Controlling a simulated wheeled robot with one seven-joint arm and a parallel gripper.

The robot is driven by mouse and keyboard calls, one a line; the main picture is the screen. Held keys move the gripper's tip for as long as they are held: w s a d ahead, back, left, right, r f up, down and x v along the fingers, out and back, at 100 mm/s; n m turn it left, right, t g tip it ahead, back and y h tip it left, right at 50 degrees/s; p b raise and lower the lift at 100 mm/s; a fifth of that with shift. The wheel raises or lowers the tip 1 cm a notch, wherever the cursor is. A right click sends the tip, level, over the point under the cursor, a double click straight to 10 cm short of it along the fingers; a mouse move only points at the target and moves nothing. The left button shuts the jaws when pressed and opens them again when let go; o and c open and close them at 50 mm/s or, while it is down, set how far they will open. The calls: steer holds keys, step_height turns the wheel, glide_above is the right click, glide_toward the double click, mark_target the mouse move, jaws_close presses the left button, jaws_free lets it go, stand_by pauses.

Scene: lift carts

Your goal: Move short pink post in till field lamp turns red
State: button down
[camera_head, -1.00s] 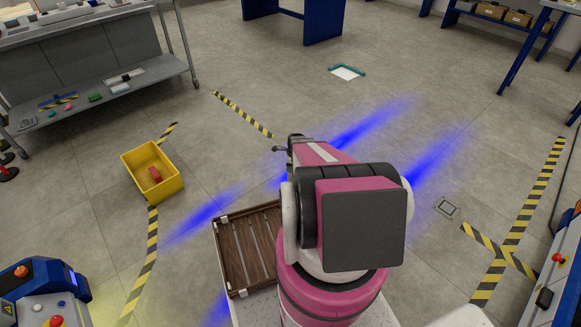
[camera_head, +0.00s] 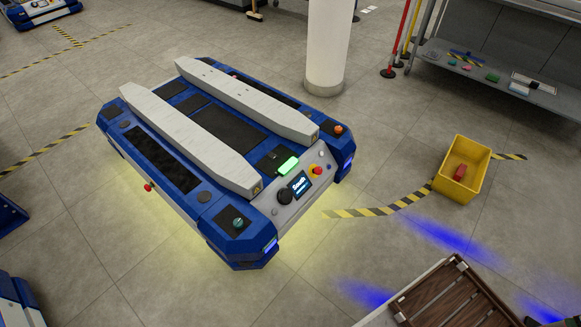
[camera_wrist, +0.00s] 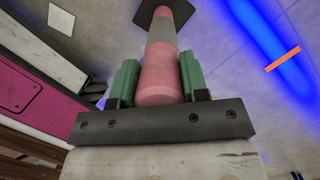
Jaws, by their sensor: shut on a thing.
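My gripper (camera_wrist: 158,82) shows in the wrist view, its two green fingers on either side of a short pink post (camera_wrist: 161,78). The post tapers and has a pale grey band and a dark square base at its far end. My gripper is shut on it; neither shows in the head view. In the head view a blue and white lift cart (camera_head: 180,152) has a display reading "South". A bar lamp (camera_head: 288,165) on its near end glows green; I cannot tell if it is the field lamp. Yellow light lies on the floor around the cart.
A yellow crate (camera_head: 446,184) holding a red block stands right of the cart. Striped tape (camera_head: 385,210) runs between them. A white pillar (camera_head: 328,50) stands behind the cart, with a grey shelf (camera_head: 490,85) at top right. Open floor lies in front of the cart.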

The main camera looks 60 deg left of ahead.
steer(key=shift+s+a, duration=0.25)
steer(key=shift+a, duration=0.4)
steer(key=shift+s+a, duration=0.2)
steer(key=shift+a, duration=0.4)
steer(key=shift+s+a, duration=0.25)
steer(key=shift+a, duration=0.4)
steer(key=shift+s+a, duration=0.25)
steer(key=shift+a, duration=0.35)
steer(key=shift+s+a, duration=0.2)
steer(key=shift+a, duration=0.45)
steer(key=shift+s+a, duration=0.25)
steer(key=shift+a, duration=0.45)
steer(key=shift+s+a, duration=0.35)
steer(key=shift+a, duration=0.55)
steer(key=shift+s+a, duration=0.3)
steer(key=shift+a, duration=0.7)
steer(key=shift+s+a, duration=0.35)
steer(key=shift+a, duration=0.55)
steer(key=shift+s+a, duration=0.35)
steer(key=shift+a, duration=0.65)
